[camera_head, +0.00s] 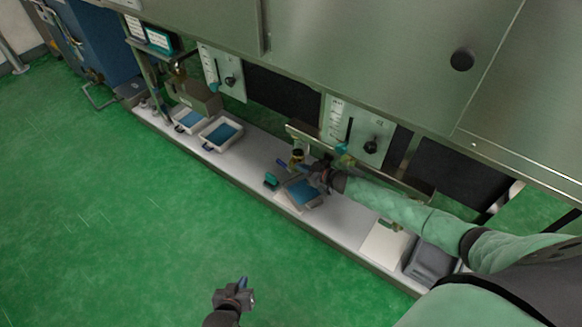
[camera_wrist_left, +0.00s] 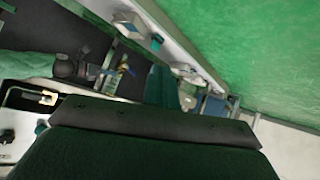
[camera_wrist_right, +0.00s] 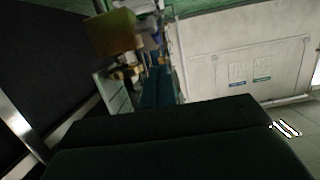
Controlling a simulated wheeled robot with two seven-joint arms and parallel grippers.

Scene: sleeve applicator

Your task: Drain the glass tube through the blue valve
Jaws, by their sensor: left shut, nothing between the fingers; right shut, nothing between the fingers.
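My right gripper (camera_head: 305,168) is shut and empty at the fittings above the shelf. A yellow and black fitting (camera_head: 297,156) is beside its fingertips, with a small blue handle (camera_head: 282,163) just to the left, likely the blue valve. I cannot tell whether the fingers touch either. Fittings with a yellow part (camera_wrist_left: 124,68) show small in the left wrist view. A blurred yellow block (camera_wrist_right: 110,33) is close in the right wrist view. The glass tube cannot be made out clearly. My left gripper (camera_head: 242,284) is shut and empty over the green floor, away from the shelf.
A tray with a blue inside (camera_head: 290,205) stands on the shelf below the right gripper, beside a teal-green object (camera_head: 271,181). Two similar white trays (camera_head: 203,140) stand further left. Steel panels overhang the shelf. The green floor in front is clear.

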